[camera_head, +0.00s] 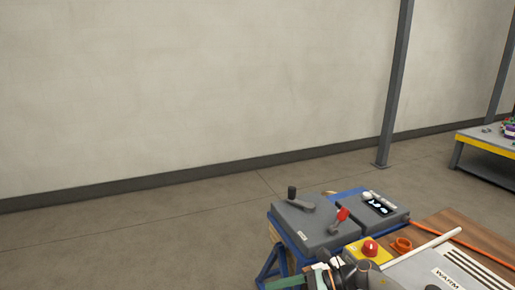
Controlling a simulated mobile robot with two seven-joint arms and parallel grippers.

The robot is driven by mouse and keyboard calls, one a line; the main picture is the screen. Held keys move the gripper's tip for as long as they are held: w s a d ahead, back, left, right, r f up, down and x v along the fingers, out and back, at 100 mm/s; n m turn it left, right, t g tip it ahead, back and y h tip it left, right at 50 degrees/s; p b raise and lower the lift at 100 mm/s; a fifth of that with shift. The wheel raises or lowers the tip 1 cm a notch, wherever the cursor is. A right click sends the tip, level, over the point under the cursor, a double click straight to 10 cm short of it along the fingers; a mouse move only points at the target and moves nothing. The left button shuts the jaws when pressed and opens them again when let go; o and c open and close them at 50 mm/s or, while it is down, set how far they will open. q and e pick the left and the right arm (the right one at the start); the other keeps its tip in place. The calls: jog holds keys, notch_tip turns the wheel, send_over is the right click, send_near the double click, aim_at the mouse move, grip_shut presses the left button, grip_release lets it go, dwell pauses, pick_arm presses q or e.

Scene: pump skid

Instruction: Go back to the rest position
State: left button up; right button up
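Neither of my grippers shows clearly in the head view. A cluster of dark, rounded parts (345,276) is cut off by the bottom edge; I cannot tell what it is. Just above it stands a blue frame (272,262) carrying a grey box (312,228) with a black-knobbed lever (298,198) and a red-handled lever (341,217).
A yellow box (367,251) with a red knob, an orange ring (401,245) and a white rod (432,245) are on the right. A yellow-edged table (484,141) stands farther right. The floor (130,245) at left is clear.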

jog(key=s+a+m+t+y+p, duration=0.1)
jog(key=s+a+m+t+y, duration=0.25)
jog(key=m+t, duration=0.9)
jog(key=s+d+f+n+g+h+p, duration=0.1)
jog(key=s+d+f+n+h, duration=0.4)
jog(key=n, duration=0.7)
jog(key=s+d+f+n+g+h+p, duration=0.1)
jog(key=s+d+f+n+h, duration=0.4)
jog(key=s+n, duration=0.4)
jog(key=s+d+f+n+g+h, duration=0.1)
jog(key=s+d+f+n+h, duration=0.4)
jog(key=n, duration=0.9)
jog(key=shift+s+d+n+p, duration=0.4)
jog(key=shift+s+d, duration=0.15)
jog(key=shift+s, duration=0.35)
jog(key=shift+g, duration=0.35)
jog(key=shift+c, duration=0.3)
